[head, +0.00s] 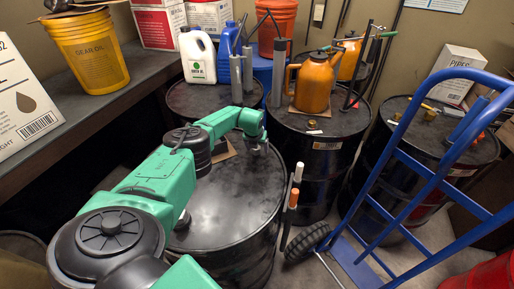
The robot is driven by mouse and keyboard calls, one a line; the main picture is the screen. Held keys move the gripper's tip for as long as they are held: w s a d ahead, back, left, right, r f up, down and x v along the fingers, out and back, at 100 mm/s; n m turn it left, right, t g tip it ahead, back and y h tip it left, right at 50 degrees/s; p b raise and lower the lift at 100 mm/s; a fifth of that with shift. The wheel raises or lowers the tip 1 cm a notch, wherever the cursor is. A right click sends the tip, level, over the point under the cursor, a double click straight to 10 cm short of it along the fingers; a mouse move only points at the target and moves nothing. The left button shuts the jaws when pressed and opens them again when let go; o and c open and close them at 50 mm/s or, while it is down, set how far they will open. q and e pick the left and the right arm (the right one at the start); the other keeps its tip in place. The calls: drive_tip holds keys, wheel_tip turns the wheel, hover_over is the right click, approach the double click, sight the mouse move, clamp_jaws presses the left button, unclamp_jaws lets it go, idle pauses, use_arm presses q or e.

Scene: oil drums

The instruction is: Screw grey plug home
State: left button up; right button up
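My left arm reaches from the bottom left over the nearest black drum (235,205). My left gripper (257,146) points down at the far edge of that drum's lid. It is small, dark and partly covered by my own wrist, so its fingers do not show clearly. I cannot make out the grey plug; if it is at the gripper, it is hidden there. I cannot tell whether the gripper touches the lid. My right gripper is not in view.
More black drums stand behind, one with an orange oil can (313,85). A white jug (197,58) and a blue jug (228,55) stand at the back. A blue hand truck (425,170) is at right. A yellow bucket (90,55) sits on the left shelf.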

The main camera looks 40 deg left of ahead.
use_arm(q)
drive_tip(key=shift+s+r+p, duration=0.1)
drive_tip(key=shift+r+p, duration=0.3)
drive_tip(key=shift+r, duration=0.15)
drive_tip(key=p+v, duration=0.1)
drive_tip(key=v, duration=0.1)
drive_tip(key=shift+s+r+p, duration=0.1)
drive_tip(key=shift+r+p, duration=0.2)
drive_tip(key=shift+p, duration=0.05)
drive_tip(key=b+v, duration=0.1)
drive_tip(key=v, duration=1)
